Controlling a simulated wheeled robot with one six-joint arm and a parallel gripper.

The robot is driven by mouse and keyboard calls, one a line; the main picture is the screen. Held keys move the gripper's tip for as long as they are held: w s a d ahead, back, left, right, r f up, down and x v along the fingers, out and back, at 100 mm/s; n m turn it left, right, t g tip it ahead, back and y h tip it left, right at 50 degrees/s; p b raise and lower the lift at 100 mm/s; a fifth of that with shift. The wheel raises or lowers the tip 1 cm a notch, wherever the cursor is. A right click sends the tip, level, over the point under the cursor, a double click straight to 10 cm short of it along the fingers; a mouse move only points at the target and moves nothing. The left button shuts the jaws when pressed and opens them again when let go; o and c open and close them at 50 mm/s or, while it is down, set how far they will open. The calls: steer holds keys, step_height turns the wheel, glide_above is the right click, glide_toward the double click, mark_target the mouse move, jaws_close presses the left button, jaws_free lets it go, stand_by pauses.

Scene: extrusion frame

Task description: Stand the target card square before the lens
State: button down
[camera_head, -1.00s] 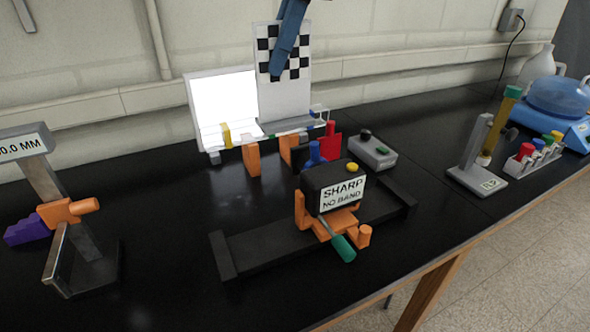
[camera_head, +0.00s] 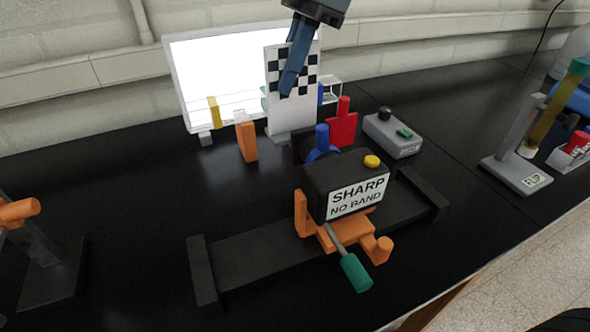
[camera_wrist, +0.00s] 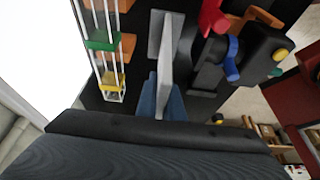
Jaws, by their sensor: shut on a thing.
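The target card (camera_head: 284,113) is a white upright plate with a black checker pattern at its top and a grey foot. My gripper (camera_head: 289,88) is shut on the card from above, one blue finger crossing the checker pattern. In the wrist view the card (camera_wrist: 166,50) shows edge-on between the fingers (camera_wrist: 161,104), above its grey foot. The card looks near upright; I cannot tell whether its foot touches the bench. The black camera box (camera_head: 345,180), labelled SHARP NO BAND, sits in front of the card on a dark rail. Its lens side faces away from the head view and is mostly hidden.
A bright light panel (camera_head: 215,72) stands behind the card. An orange block (camera_head: 246,142) is left of the card; red (camera_head: 342,126) and blue (camera_head: 323,139) parts are right of it. A grey button box (camera_head: 393,136) is farther right. The bench's left middle is clear.

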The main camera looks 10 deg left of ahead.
mark_target(312, 67)
step_height(312, 67, down, 11)
steer(key=shift+d+r+p, duration=0.15)
steer(key=shift+p, duration=0.9)
steer(key=c, duration=1.9)
jaws_free()
steer(key=b+v, duration=0.2)
steer(key=v, duration=1)
steer(key=shift+b, duration=0.4)
